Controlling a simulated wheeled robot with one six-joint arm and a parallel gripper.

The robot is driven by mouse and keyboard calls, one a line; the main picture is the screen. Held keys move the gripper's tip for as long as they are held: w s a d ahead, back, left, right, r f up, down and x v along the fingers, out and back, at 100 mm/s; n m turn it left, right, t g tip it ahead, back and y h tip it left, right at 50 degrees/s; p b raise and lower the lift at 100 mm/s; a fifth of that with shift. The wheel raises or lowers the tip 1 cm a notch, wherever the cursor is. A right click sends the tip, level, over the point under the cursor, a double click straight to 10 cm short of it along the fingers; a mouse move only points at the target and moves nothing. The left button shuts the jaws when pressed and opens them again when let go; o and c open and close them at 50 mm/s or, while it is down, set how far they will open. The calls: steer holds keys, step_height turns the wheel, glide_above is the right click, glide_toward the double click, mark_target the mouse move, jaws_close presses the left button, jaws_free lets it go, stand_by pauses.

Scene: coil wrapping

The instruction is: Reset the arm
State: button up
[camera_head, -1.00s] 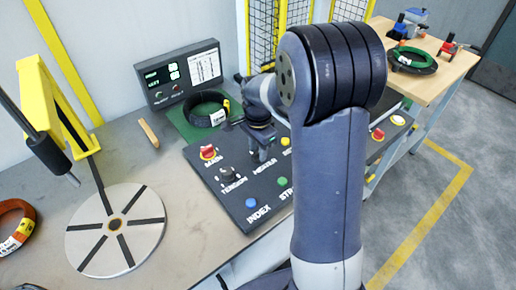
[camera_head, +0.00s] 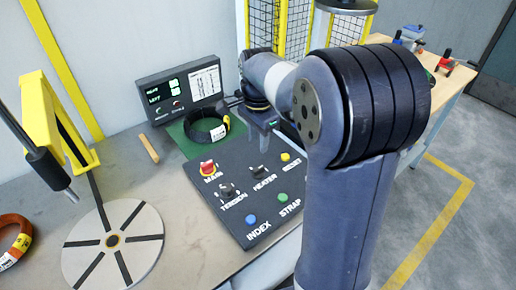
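My arm rises at the right of the head view and reaches back over the bench. My gripper (camera_head: 262,140) points down above the back part of the dark control panel (camera_head: 226,207). It is small and partly merges with the panel behind it, so its finger gap is unclear. I see no object in it. The panel carries a red MAIN knob (camera_head: 209,169), TENSION (camera_head: 228,191) and HEATER (camera_head: 256,172) knobs, a yellow button (camera_head: 285,157), a blue INDEX button (camera_head: 251,219) and a green STRAP button (camera_head: 282,197).
A black coil (camera_head: 191,134) lies on a green mat left of my gripper, before a display box (camera_head: 180,95). A slotted disc (camera_head: 140,223), yellow post (camera_head: 42,110) and orange coil (camera_head: 22,239) are at left. My arm partly hides the wooden table (camera_head: 440,92).

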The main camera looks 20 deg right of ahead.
mark_target(258, 168)
steer(key=shift+r, duration=0.2)
steer(key=shift+f, duration=0.1)
step_height(258, 168, down, 11)
steer(key=shift+r, duration=0.1)
stand_by(0.4)
stand_by(0.5)
